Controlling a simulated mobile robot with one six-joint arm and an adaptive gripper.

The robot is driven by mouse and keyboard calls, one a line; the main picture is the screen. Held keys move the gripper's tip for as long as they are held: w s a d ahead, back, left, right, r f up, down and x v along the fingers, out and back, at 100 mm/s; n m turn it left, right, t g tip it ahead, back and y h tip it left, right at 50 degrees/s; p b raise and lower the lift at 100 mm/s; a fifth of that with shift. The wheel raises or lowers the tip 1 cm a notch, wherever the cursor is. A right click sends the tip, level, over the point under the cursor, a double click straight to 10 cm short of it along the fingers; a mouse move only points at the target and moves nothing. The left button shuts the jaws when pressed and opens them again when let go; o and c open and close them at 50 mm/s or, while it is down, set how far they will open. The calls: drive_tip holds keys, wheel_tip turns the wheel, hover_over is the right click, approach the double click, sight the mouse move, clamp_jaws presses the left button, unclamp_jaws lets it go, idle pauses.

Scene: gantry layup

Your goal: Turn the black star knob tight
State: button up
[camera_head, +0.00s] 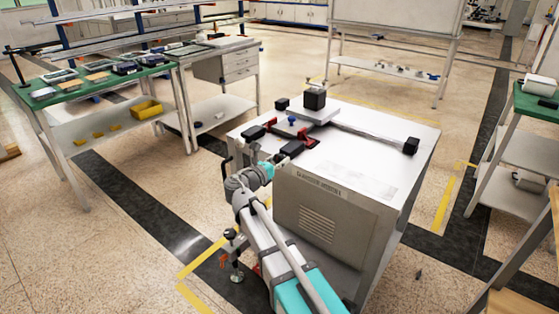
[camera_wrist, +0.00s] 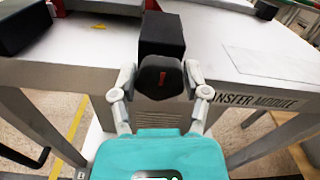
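A black block (camera_wrist: 162,33) stands right behind the knob. In the head view my gripper (camera_head: 273,167) is at the table's front left edge, and I cannot make out the knob there.
The white table (camera_head: 365,165) carries red and black clamp parts (camera_head: 255,132), a bar with a black end block (camera_head: 411,146) and a plate with a black cube (camera_head: 315,98). A green-topped bench (camera_head: 75,90) stands left. The floor between is open.

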drive_tip(key=c, duration=0.4)
